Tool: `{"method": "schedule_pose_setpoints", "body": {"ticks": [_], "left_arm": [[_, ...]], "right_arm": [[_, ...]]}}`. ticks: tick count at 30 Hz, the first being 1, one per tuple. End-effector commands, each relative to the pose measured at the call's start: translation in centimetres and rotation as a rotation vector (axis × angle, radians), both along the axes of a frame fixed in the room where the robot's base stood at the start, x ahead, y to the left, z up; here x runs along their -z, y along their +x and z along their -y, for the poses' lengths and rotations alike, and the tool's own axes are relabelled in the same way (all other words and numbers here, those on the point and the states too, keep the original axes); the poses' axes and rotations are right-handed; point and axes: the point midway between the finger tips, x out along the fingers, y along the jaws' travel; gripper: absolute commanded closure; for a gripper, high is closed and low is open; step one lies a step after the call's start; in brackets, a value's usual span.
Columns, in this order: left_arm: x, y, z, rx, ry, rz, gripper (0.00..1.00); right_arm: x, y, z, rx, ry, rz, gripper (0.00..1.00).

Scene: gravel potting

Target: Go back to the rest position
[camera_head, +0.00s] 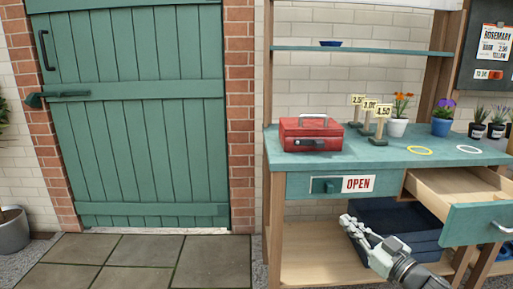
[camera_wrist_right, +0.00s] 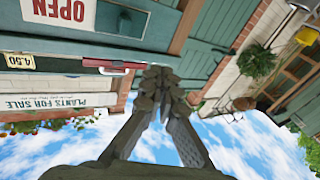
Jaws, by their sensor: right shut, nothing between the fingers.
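My right gripper (camera_head: 352,227) is in front of the green potting bench (camera_head: 300,185), below its tabletop and left of the open drawer (camera_head: 470,222). Its fingers are together with nothing between them. In the right wrist view my right gripper (camera_wrist_right: 160,80) points up the picture, fingertips meeting, and the scene appears upside down. My left gripper does not show in either view.
On the bench stand a red cash box (camera_head: 311,134), price signs (camera_head: 379,125), flower pots (camera_head: 397,127) and two rings (camera_head: 419,150). The drawer juts out at right. A green door (camera_head: 140,120) is at left, with clear paving (camera_head: 140,262) before it.

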Motion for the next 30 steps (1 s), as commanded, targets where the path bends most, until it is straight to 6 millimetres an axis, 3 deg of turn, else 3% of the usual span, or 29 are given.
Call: {"method": "schedule_pose_setpoints", "body": {"ticks": [1, 3, 8, 11, 15, 19, 24, 27, 30], "left_arm": [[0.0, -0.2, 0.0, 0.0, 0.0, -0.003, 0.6], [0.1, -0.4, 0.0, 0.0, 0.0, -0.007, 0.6], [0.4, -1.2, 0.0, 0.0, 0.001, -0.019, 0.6], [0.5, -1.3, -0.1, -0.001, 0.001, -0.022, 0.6], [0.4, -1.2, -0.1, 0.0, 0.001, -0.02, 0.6], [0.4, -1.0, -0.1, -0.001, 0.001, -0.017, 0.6], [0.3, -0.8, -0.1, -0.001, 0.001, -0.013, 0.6], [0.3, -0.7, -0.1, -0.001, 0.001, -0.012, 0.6], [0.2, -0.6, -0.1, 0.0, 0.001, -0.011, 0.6]], "right_arm": [[4.1, -0.7, 0.6, 0.098, -0.004, -0.076, 1.0], [9.2, -2.0, 1.7, 0.216, -0.038, -0.181, 1.0], [20.0, -7.4, 3.7, 0.407, -0.133, -0.447, 1.0], [26.0, -12.2, 4.4, 0.48, -0.197, -0.624, 1.0], [33.2, -20.3, 4.6, 0.532, -0.288, -0.88, 1.0], [37.9, -28.2, 4.1, 0.535, -0.362, -1.102, 1.0], [41.1, -36.0, 3.1, 0.505, -0.424, -1.307, 1.0], [41.8, -38.4, 2.8, 0.489, -0.444, -1.37, 1.0], [42.0, -39.3, 2.6, 0.482, -0.45, -1.394, 1.0]]}}
